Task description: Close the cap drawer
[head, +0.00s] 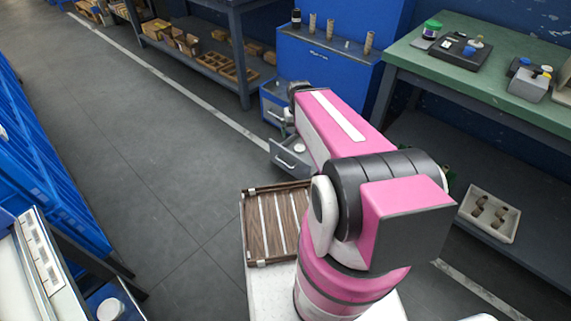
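A blue cabinet (330,62) stands at the upper middle of the head view. A grey-fronted drawer (287,160) with a bar handle sticks out from its lower part, pulled open. A small white round thing shows inside it, maybe a cap (299,148). A second open drawer or bin (272,112), blue-sided with a handle, shows just above it and to the left. I cannot tell which is the cap drawer. My pink arm reaches over toward the cabinet and covers part of it and of the drawers. My gripper is hidden behind the arm's far end.
Several tan cylinders (330,28) and a dark bottle stand on the cabinet top. A green-topped bench (480,60) with small devices is at the right. A wooden tray (254,233) is beside my arm. A grey bin (489,215) sits on the low shelf. Floor at left is clear.

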